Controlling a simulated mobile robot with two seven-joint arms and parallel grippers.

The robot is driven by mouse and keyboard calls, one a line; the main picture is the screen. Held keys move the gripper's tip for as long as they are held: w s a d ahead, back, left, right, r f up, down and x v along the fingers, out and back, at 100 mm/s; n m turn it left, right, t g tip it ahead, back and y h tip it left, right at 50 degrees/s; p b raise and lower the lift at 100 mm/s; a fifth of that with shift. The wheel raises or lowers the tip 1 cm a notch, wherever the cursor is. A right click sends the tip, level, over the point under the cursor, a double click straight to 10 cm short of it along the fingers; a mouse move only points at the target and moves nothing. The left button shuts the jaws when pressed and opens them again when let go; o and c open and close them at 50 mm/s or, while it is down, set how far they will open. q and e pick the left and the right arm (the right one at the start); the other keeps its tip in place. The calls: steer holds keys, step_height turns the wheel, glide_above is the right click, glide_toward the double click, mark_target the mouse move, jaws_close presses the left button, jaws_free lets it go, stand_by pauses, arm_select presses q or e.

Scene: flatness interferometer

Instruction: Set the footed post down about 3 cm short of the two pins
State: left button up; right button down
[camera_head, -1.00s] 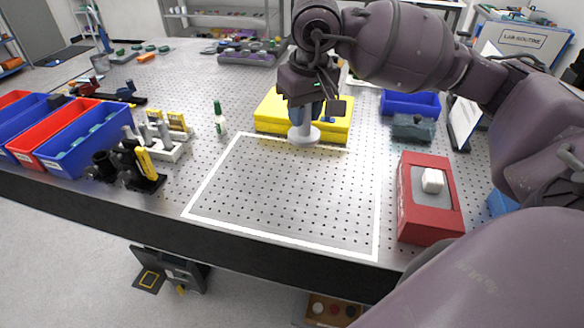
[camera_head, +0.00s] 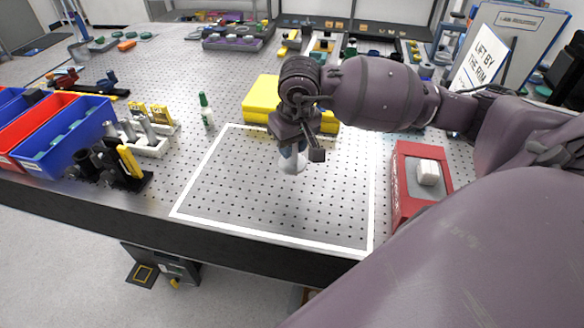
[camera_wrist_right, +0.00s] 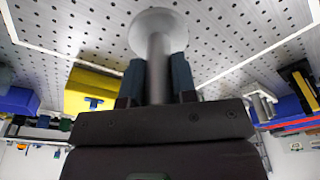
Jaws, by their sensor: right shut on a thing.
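The footed post is grey with a round pale foot. In the head view its foot (camera_head: 292,164) shows below my right gripper (camera_head: 290,148), over the white-outlined area of the perforated table. In the right wrist view the post (camera_wrist_right: 158,60) stands between the two dark fingers of my right gripper (camera_wrist_right: 158,80), which is shut on it. The foot appears to be above the surface, but I cannot tell the exact gap. I cannot make out the two pins in either view. My left gripper is not in view.
A yellow block (camera_head: 262,97) lies behind the outlined area. A red box (camera_head: 407,190) with a white piece stands to the right. A green-capped bottle (camera_head: 206,114), a white rack (camera_head: 150,146) and a blue bin (camera_head: 72,140) are at left. The outlined area's front is clear.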

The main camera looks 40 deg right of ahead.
steer(key=shift+f, duration=3.9)
steer(key=c, duration=0.9)
jaws_free()
